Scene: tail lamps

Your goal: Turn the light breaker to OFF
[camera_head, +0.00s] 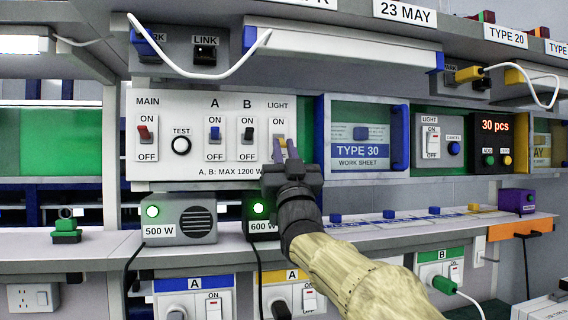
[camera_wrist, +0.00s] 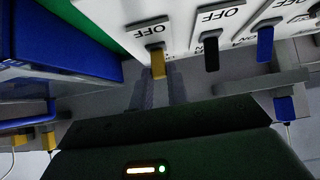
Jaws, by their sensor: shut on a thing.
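The white breaker panel (camera_head: 190,97) carries MAIN, A, B and LIGHT switches, each with ON above and OFF below. The light breaker (camera_head: 279,135) is at the panel's right end; my gripper largely covers its lower half and hides its OFF mark in the head view. Its yellow lever (camera_wrist: 158,64) shows in the upside-down wrist view, between my two fingertips. My gripper (camera_head: 287,152) is shut on this lever, reaching it from below right. I cannot tell the lever's exact tilt.
The black B lever (camera_wrist: 211,53) and blue A lever (camera_wrist: 265,43) are beside the held lever. The red main lever (camera_head: 144,132) is farther left. A lit 600 W box (camera_head: 262,216) stands below my gripper. A TYPE 30 work sheet window (camera_head: 362,139) with a blue handle is to the right.

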